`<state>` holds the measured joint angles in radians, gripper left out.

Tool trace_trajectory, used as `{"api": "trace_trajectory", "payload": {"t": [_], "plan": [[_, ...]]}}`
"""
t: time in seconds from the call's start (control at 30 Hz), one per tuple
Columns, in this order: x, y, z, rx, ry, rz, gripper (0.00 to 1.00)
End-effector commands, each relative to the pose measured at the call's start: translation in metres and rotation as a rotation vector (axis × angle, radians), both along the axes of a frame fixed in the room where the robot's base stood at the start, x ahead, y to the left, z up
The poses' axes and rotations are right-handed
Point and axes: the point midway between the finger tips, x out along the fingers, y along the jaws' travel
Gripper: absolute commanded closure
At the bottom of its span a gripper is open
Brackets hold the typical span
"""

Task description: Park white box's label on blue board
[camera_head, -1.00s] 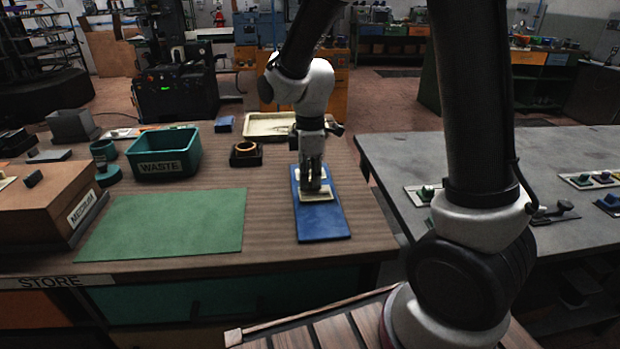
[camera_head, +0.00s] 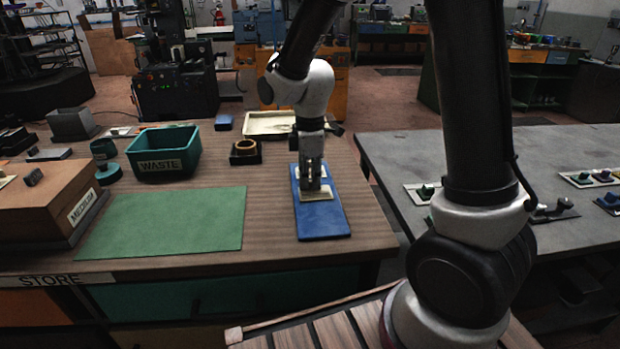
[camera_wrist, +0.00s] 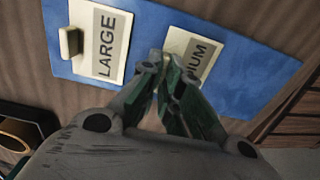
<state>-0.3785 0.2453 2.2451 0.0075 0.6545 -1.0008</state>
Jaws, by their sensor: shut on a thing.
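The blue board (camera_head: 322,220) lies on the wooden bench and also shows in the wrist view (camera_wrist: 240,95). A pale label reading LARGE (camera_wrist: 101,45), with a small upright grip tab, lies on the board. Beside it is a second pale label (camera_wrist: 206,58) ending in "IUM"; my fingers hide its first letters. My gripper (camera_wrist: 172,58) is shut on the grip tab of this second label. In the head view my gripper (camera_head: 312,187) points down over the board, and the held label (camera_head: 317,196) is at or just above its surface; I cannot tell contact.
A cream open box (camera_head: 270,123) stands behind the board. A wooden box (camera_head: 40,205) labelled MEDIUM, a green mat (camera_head: 165,222), a teal WASTE bin (camera_head: 163,155) and a dark holder with a ring (camera_head: 245,153) stand left. The board's front end is bare.

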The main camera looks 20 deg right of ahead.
Motion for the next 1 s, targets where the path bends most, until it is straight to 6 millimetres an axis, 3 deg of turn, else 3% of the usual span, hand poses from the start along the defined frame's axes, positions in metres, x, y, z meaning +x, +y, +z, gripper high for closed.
{"api": "trace_trajectory", "payload": {"t": [0.33, 0.4, 0.5, 0.77, 0.9, 1.0], "plan": [[-0.0011, -0.0003, -0.0017, 0.000, 0.003, -0.001, 1.00], [-0.0011, -0.0003, -0.0017, 0.000, 0.003, -0.001, 0.83], [-0.0013, -0.0003, -0.0017, -0.001, 0.004, -0.001, 0.69], [-0.0013, -0.0002, -0.0016, 0.000, 0.003, -0.001, 0.69], [-0.0011, -0.0002, -0.0015, 0.000, 0.003, -0.001, 0.47], [-0.0010, -0.0002, -0.0014, 0.000, 0.003, -0.001, 0.47]]}}
